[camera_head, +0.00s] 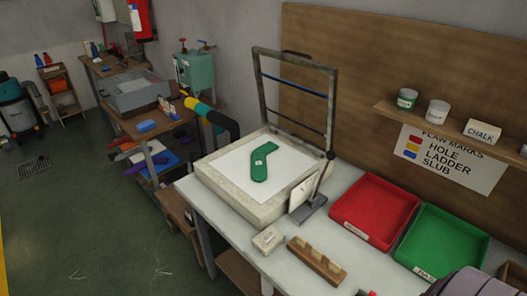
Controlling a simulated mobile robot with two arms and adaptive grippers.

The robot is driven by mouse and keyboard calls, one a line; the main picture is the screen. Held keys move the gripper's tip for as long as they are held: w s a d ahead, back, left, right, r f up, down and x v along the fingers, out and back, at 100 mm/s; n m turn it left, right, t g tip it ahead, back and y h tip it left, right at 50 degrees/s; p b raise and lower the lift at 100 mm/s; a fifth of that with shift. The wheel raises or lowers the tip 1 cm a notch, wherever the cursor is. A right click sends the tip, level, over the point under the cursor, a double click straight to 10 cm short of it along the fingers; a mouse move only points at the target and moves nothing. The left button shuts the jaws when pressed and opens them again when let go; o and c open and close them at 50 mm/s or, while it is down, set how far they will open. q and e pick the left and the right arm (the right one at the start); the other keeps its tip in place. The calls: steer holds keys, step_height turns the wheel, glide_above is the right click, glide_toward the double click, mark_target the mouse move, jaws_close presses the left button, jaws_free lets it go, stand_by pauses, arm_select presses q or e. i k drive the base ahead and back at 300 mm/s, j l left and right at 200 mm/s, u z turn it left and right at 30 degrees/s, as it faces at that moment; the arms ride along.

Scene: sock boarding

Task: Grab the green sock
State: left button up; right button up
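The green sock (265,163) lies flat on the white pad (228,166) of the boarding press on the pale workbench. It is bent at the heel and has a small white mark near its middle. The metal frame lid (332,100) of the press stands raised behind the pad. Nothing covers the sock.
A red tray (374,209) and a green tray (441,242) sit right of the press. A small stand with a card (303,194), a pale block (268,239) and a wooden holder (316,262) stand near the bench front. A shelf (450,131) hangs behind.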

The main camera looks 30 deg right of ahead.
mark_target(259, 164)
steer(key=z, duration=1.05)
steer(key=k+j+u, duration=0.2)
steer(key=j, duration=0.4)
steer(key=i, duration=0.1)
